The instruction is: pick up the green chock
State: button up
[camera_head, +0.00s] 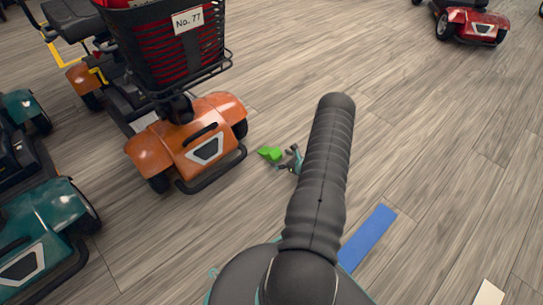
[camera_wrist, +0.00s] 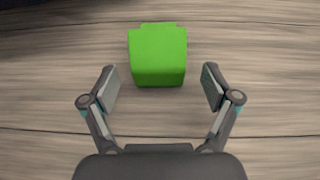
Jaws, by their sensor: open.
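The green chock (camera_head: 269,153) lies on the wood floor, just right of the orange scooter's front bumper in the head view. In the wrist view the green chock (camera_wrist: 157,55) is at the upper middle, beyond the fingertips and roughly centred between them. My gripper (camera_wrist: 160,88) is open and empty, its two fingers spread wider than the chock. In the head view my gripper (camera_head: 291,160) shows just right of the chock, partly hidden behind my arm. It is not touching the chock in the wrist view.
An orange scooter (camera_head: 198,143) with a black basket labelled No. 77 stands left of the chock. A teal scooter (camera_head: 43,240) is at lower left, a red scooter (camera_head: 470,22) at upper right. A blue strip (camera_head: 368,237) lies on the floor. Floor at right is mostly clear.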

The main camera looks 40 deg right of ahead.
aim_at(272, 154)
jog(key=shift+r+b+x, duration=0.15)
jog(key=shift+b+x, duration=0.1)
jog(key=shift+x, duration=1.2)
jog(key=shift+r+b+x, duration=0.15)
jog(key=shift+b+x, duration=0.05)
jog(key=shift+x, duration=1.25)
jog(key=shift+w+a, duration=0.1)
jog(key=c, duration=1.6)
